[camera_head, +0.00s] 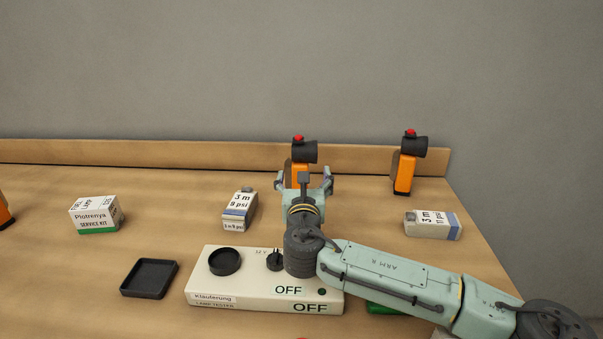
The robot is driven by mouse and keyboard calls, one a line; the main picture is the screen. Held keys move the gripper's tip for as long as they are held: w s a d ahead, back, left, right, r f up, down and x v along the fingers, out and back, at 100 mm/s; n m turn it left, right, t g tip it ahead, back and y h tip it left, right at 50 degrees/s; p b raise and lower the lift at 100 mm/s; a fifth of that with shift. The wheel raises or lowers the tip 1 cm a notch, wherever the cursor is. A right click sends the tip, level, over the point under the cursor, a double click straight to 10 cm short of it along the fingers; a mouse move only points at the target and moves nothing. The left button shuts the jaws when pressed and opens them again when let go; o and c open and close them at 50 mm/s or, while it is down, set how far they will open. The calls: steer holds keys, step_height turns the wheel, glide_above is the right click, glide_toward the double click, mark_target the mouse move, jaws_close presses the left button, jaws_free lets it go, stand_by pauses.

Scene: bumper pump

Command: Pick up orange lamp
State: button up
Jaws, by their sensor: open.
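An orange lamp (300,173) with a black head and a red top stands upright at the back of the table, straight ahead of my gripper (307,182). My gripper is open, with one finger on each side of the lamp's lower body in the picture. It hides part of that body, and I cannot tell whether the lamp is between the fingers or behind them. A second orange lamp (403,174) of the same look stands upright to the right. A sliver of another orange thing (3,212) shows at the left edge, mostly cut off.
A cream tester box (215,285) marked OFF stands in front, partly behind my arm. A black tray (150,278) lies left of it. White labelled boxes stand at left (96,215), centre (239,211) and right (432,225). A wooden ledge (150,152) runs along the back.

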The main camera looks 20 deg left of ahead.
mark_target(304, 161)
steer(key=x, duration=0.5)
steer(key=p+x, duration=0.1)
steer(key=x, duration=0.1)
steer(key=shift+w+r, duration=0.35)
steer(key=shift+w, duration=0.05)
jaws_close()
stand_by(0.7)
